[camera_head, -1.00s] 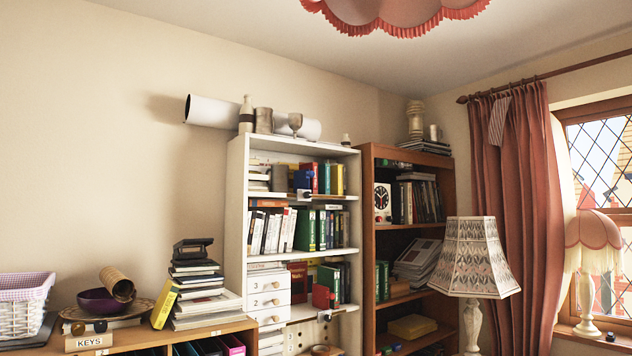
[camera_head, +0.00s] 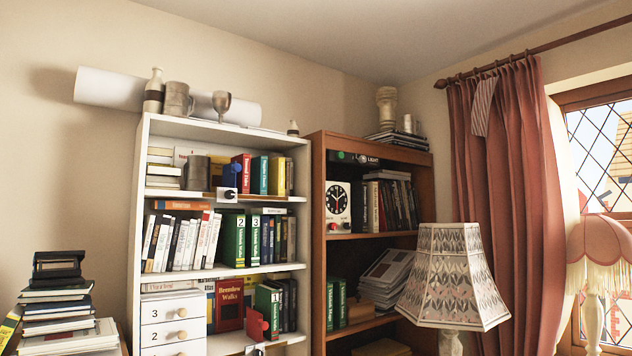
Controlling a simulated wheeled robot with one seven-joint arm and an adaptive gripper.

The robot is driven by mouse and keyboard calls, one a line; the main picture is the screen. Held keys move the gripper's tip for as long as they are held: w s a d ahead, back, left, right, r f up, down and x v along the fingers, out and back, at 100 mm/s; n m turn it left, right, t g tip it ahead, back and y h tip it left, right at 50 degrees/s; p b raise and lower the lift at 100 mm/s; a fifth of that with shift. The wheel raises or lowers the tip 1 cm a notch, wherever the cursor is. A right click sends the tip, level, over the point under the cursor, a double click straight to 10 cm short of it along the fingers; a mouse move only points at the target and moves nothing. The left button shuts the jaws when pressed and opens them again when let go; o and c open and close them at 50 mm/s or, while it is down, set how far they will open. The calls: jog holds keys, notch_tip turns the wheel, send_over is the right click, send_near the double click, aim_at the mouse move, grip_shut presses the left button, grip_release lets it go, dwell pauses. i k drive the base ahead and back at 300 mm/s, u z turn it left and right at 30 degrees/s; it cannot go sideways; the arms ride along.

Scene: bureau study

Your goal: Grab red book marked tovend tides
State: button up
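A red book (camera_head: 243,174) stands upright on the top shelf of the white bookcase (camera_head: 138,200), with pale lettering on its spine too small to read surely. A blue object (camera_head: 229,175) with a white plate at its foot stands just left of it and partly covers it. A teal book (camera_head: 260,175) stands close on its right. Another red book (camera_head: 229,303), whose spine seems to read "Brendon Walks", stands on a lower shelf. My gripper is not in view.
A lamp with a patterned shade (camera_head: 455,275) stands at the front right, before the brown bookcase (camera_head: 318,240). A stack of books (camera_head: 65,310) is at the lower left. A paper roll (camera_head: 110,88), a bottle (camera_head: 153,91), a mug (camera_head: 177,98) and a goblet (camera_head: 221,104) top the white bookcase.

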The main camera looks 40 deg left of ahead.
aim_at(243, 176)
jog(key=u, duration=0.15)
jog(key=i, duration=1.3)
jog(key=u, duration=1.25)
jog(key=i, duration=0.75)
jog(key=u, duration=0.75)
